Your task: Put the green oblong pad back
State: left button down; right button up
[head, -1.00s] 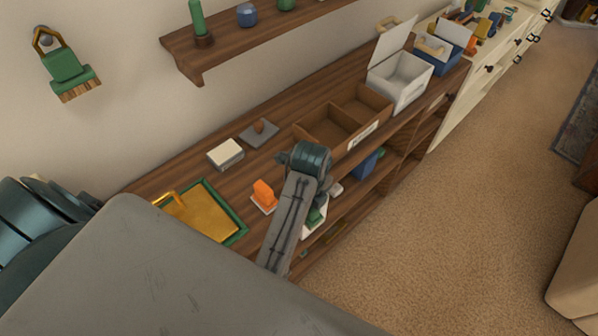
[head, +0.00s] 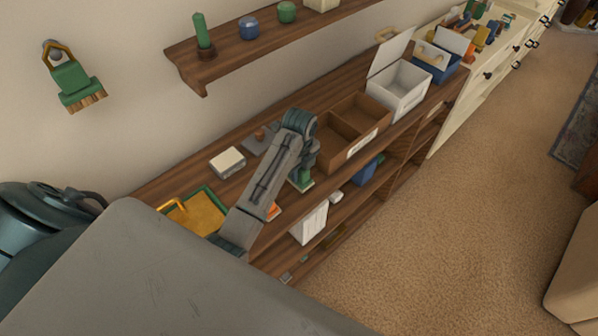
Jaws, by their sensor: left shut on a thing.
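A green piece (head: 301,181), which looks like the oblong pad, is at the fingertips of my left gripper (head: 303,170). The gripper points down and is shut on it, above the front edge of the wooden shelf top, left of the brown divided box. The gripper and arm hide most of the piece, so its full shape and any contact with the shelf cannot be told. My right gripper is not in view.
On the shelf top are a brown divided box (head: 329,149), a white block (head: 228,172), a grey base with a brown peg (head: 253,145) and a gold tray (head: 190,219). A white bin (head: 310,222) stands below. An orange piece (head: 273,211) is partly hidden by my arm.

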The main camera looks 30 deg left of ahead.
aim_at(299, 175)
pick_arm(q)
jog(key=f, duration=0.1)
jog(key=p, duration=0.1)
jog(key=f+p, duration=0.1)
jog(key=shift+w+a+f, duration=0.3)
jog(key=shift+w+f, duration=0.05)
jog(key=shift+w, duration=0.05)
jog(key=shift+f, duration=0.2)
jog(key=shift+f, duration=0.15)
jog(key=c, duration=1.1)
grip_release()
